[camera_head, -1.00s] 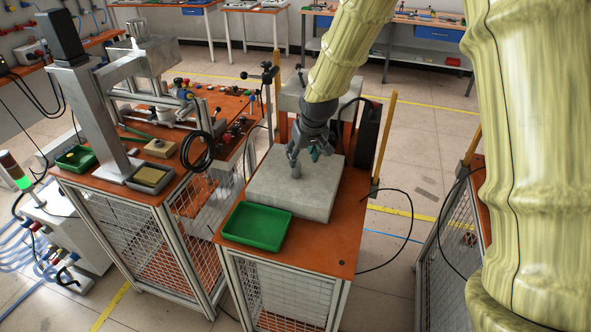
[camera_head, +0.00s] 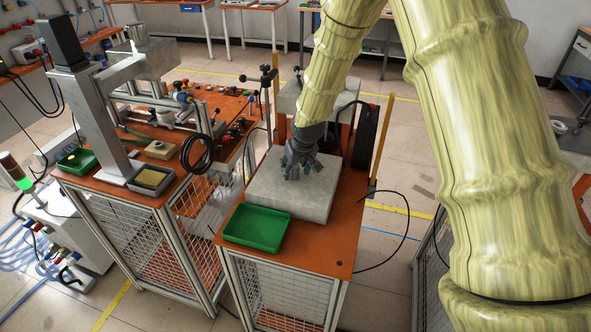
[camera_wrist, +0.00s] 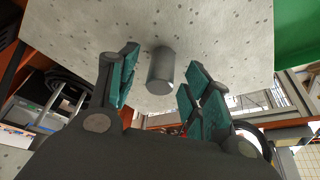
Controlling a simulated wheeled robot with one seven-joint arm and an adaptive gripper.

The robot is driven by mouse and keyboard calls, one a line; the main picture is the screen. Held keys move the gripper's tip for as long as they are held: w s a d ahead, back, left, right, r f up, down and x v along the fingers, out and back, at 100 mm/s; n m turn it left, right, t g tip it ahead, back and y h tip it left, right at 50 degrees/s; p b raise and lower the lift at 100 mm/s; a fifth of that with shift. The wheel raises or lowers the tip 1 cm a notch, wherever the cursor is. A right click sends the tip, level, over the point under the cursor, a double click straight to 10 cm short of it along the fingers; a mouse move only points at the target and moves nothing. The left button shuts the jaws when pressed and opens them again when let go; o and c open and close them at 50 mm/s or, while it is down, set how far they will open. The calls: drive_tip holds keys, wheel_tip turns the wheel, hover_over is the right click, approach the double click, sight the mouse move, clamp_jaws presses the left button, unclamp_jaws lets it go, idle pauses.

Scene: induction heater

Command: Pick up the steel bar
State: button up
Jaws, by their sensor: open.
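The steel bar (camera_wrist: 161,72) is a short, plain grey cylinder standing on the pale speckled block (camera_wrist: 215,28). In the wrist view it shows between the finger pads, with a gap on each side. In the head view the bar is hidden by my gripper. My gripper (camera_head: 300,174) is open and low over the block (camera_head: 315,205), pointing down. Its teal-padded fingers also show in the wrist view (camera_wrist: 160,66), holding nothing. I cannot tell how far down the bar the fingertips reach.
A green tray (camera_head: 257,227) sits on the orange table (camera_head: 320,255) in front of the block. A dark box with a black cable (camera_head: 364,135) and a yellow post (camera_head: 382,145) stand at the right. A machine bench (camera_head: 150,190) is on the left.

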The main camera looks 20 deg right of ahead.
drive_tip(key=shift+w+f, duration=0.2)
drive_tip(key=shift+f, duration=0.25)
clamp_jaws()
drive_tip(key=shift+r, duration=0.15)
